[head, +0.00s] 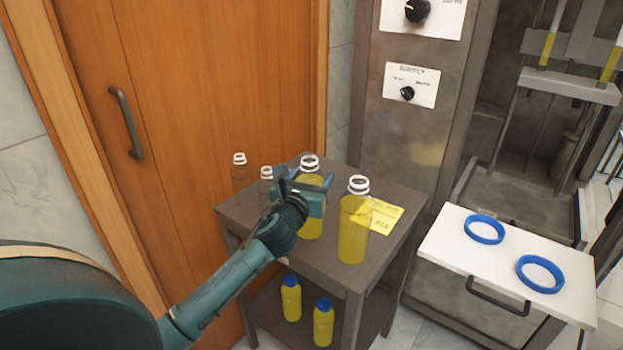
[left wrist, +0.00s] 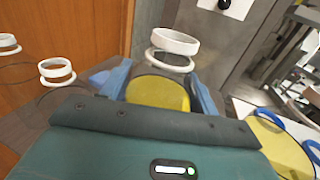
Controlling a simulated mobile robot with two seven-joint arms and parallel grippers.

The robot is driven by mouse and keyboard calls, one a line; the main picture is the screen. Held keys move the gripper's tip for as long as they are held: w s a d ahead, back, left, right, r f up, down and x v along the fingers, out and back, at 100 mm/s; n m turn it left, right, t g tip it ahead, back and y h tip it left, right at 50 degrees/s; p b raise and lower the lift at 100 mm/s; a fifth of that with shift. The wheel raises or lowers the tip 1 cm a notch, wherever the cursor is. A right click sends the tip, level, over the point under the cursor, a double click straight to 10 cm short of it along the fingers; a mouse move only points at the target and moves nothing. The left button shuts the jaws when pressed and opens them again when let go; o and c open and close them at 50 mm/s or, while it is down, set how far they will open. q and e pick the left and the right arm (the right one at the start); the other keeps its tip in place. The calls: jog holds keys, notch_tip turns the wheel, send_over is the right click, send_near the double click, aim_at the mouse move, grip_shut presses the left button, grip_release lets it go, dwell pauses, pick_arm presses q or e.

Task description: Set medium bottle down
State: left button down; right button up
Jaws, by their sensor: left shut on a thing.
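The medium bottle (head: 312,226), clear with yellow liquid and an uncapped white-ringed neck, is upright at the small brown table (head: 395,200). My left gripper (head: 306,182) is shut around its upper body. The left wrist view shows the bottle's yellow body (left wrist: 158,92) between the blue fingers (left wrist: 160,95), its white neck ring above. Its base appears at or just above the tabletop; I cannot tell whether it touches. My right gripper is not in view.
A larger open yellow bottle (head: 353,228) stands close on the right, by a yellow label (head: 385,216). Two clear bottles with white necks (head: 239,160) (head: 266,174) stand left. Blue-capped yellow bottles (head: 291,298) stand on the lower shelf. Blue rings (head: 485,229) lie on the white panel (head: 455,244).

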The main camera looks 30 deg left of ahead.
pick_arm(q)
jog(key=shift+c, duration=2)
grip_release()
jog(key=shift+f, duration=0.1)
